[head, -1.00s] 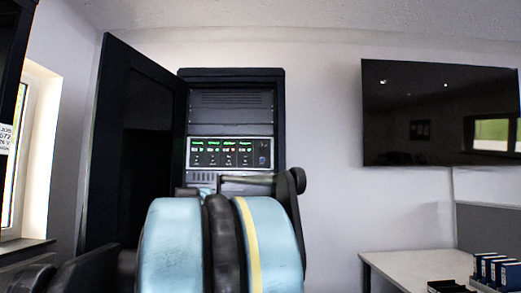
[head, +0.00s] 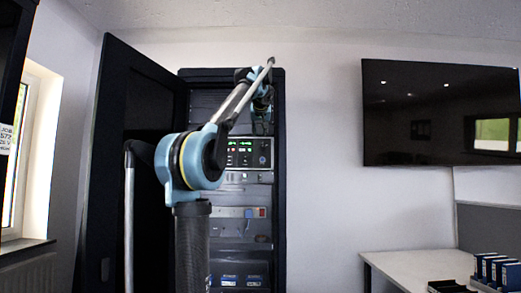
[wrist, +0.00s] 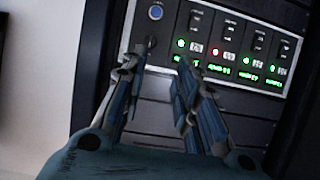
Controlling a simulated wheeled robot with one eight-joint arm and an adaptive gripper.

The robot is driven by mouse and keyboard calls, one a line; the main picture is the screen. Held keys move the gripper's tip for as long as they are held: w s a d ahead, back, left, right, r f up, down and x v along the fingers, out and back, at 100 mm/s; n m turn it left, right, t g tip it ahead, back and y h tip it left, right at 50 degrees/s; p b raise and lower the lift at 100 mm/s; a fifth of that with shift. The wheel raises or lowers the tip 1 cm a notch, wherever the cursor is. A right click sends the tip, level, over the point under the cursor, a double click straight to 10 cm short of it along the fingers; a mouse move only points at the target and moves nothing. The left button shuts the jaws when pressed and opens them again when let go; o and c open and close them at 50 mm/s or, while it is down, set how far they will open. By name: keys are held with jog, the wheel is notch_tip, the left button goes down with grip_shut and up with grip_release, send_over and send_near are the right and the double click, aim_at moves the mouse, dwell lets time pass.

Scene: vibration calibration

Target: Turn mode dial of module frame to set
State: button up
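The module frame (head: 250,152) is a panel with green displays in the open dark cabinet; my arm covers its left part. In the wrist view the module frame (wrist: 230,44) appears rotated, with several modules, green readouts and one red light. A small dark knob (wrist: 151,42), which looks like the mode dial, sits on its plain end section below a round blue button (wrist: 155,12). My gripper (wrist: 160,62) is open and empty, its fingertips close to the knob. The left fingertip partly overlaps the knob's area; I cannot tell whether it touches.
The cabinet door (head: 130,130) stands open on the left. Lower shelves hold a power strip (head: 240,212) and blue-labelled units (head: 240,281). A wall screen (head: 440,113) and a desk (head: 420,265) with binders are on the right.

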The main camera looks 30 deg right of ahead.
jog(key=d, duration=0.1)
send_near(262, 147)
jog(key=shift+h, duration=0.3)
jog(key=x, duration=0.8)
jog(key=shift+w+f, duration=0.1)
jog(key=shift+w, duration=0.1)
grip_shut()
